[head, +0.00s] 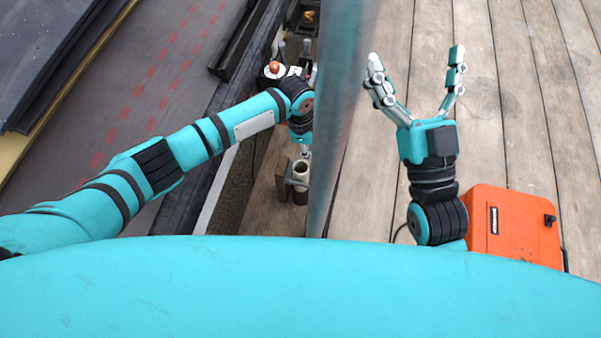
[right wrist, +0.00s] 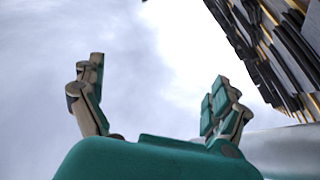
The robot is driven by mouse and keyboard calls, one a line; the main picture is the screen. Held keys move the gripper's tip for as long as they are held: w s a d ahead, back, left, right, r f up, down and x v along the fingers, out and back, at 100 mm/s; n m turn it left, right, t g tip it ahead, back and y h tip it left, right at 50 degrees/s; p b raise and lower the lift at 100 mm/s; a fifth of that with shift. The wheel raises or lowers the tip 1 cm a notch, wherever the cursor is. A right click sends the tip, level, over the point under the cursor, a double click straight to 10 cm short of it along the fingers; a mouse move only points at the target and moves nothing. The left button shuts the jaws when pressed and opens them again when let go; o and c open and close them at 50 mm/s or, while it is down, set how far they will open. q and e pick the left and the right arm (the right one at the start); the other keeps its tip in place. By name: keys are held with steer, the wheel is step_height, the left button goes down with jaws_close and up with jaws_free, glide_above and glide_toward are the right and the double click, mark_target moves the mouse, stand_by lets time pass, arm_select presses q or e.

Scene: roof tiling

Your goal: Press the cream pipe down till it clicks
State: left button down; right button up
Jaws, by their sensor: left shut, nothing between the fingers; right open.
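The cream pipe (head: 301,168) stands upright at a wooden piece beside the roof's edge, its open round top facing up. A dark cylinder shows just below it. My left gripper (head: 305,151) is shut and empty, just above the pipe's top in the picture. I cannot tell whether its fingertips touch the rim. My right gripper (head: 415,56) is open and empty over the plank deck, and its spread fingers also show against the sky in the right wrist view (right wrist: 158,72).
A grey metal pole (head: 344,85) rises close to the right of the pipe. An orange case (head: 515,228) stands on the plank deck (head: 520,110). The dark roof (head: 150,85) with red dashed lines lies left, with a black gutter piece (head: 238,42). Small items lie beyond my left wrist.

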steer(key=shift+w+f+g+h+p, duration=0.2)
steer(key=shift+w+f+g+h, duration=0.15)
steer(key=shift+f+g, duration=0.4)
steer(key=shift+w+f+g+h+p, duration=0.2)
steer(key=shift+w+f+g, duration=0.25)
steer(key=shift+f, duration=0.45)
